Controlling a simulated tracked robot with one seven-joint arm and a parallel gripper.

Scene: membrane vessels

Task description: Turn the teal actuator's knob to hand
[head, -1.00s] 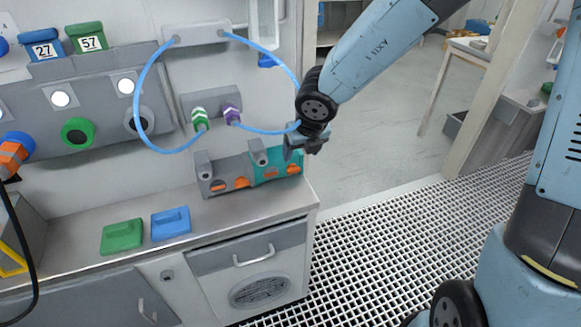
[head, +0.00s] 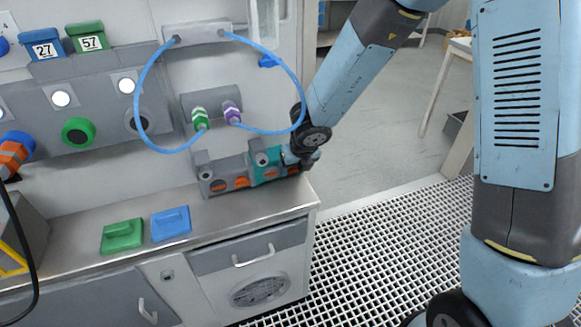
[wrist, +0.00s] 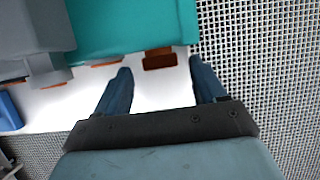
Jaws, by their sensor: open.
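The teal actuator (head: 268,176) stands at the right end of the counter, beside a grey one. Its grey knob (head: 261,159) shows on its front face in the head view. My gripper (head: 291,157) is close to the right part of the teal actuator. In the wrist view the teal body (wrist: 125,25) lies past the fingertips, and my open gripper (wrist: 160,72) has nothing between its fingers. An orange-brown piece (wrist: 158,60) lies ahead between the fingertips. The knob's setting is unclear.
The grey actuator (head: 215,178) adjoins on the left. A blue hose (head: 298,82) loops above, near my arm. Green (head: 122,236) and blue (head: 171,224) blocks lie on the counter (head: 220,212). Open grating floor (head: 370,245) is to the right.

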